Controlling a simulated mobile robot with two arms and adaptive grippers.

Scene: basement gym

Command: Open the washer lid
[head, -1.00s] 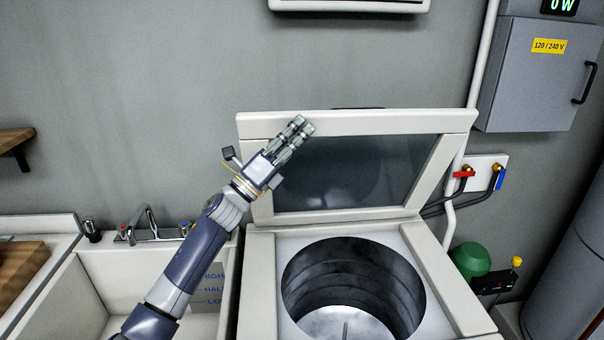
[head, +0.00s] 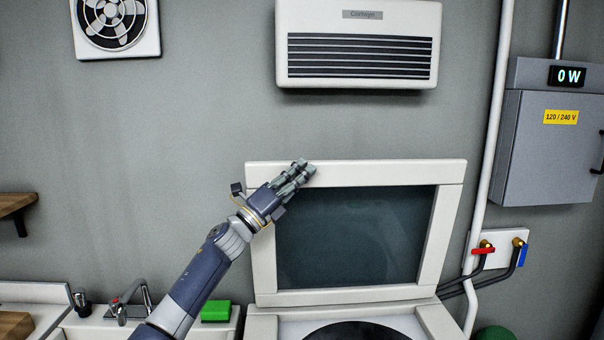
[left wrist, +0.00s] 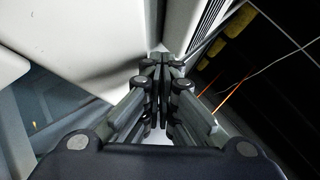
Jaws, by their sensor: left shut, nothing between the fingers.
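The washer lid (head: 455,215) stands raised in the head view, a white frame around a dark glass pane, leaning back near the wall. Below it is the washer (head: 262,322), with the top of its dark round drum opening (head: 362,332) at the bottom edge. My left gripper (head: 308,168) is shut and empty, in front of the lid's upper left corner. I cannot tell whether it touches the lid. In the left wrist view the shut fingers (left wrist: 160,62) show, with a pale surface, likely the lid (left wrist: 85,40), at upper left. My right gripper is not in view.
A sink with a faucet (head: 130,305) and a green block (head: 216,311) are left of the washer. A wall heater (head: 358,20) hangs above. Red and blue valves (head: 500,250), a white pipe and a grey electrical box (head: 548,150) are on the right.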

